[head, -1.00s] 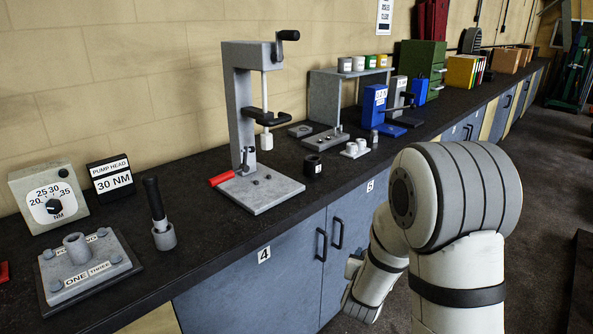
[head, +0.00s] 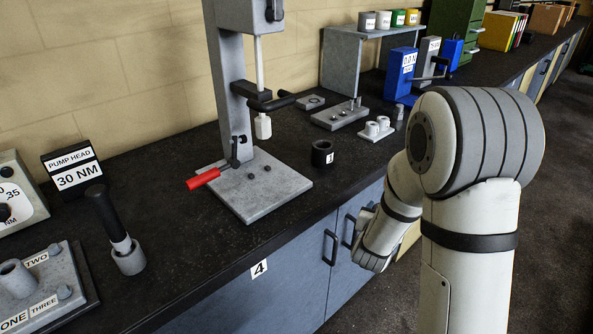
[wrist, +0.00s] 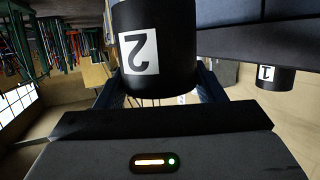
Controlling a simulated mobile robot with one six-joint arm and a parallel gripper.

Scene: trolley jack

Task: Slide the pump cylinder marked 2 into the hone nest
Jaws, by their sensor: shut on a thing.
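In the wrist view, which looks upside down, the black pump cylinder marked 2 (wrist: 178,75) is held between the fingers of my gripper (wrist: 157,88). The gripper is shut on it, and its label faces the camera. In the head view, my arm hides the gripper and this cylinder. A grey machine stand with a hanging white-tipped spindle has a flat base plate (head: 252,205) with small dark studs and a red-handled clamp (head: 204,179). No part is clearly marked as the hone nest, so I cannot tell its exact place.
A black cylinder marked 1 (head: 322,153) stands on the bench right of the base plate; it also shows in the wrist view (wrist: 275,79). A dark-handled tool (head: 128,258) stands at left, beside a ONE/TWO/THREE plate (head: 42,290). The bench front between stand and tool is clear.

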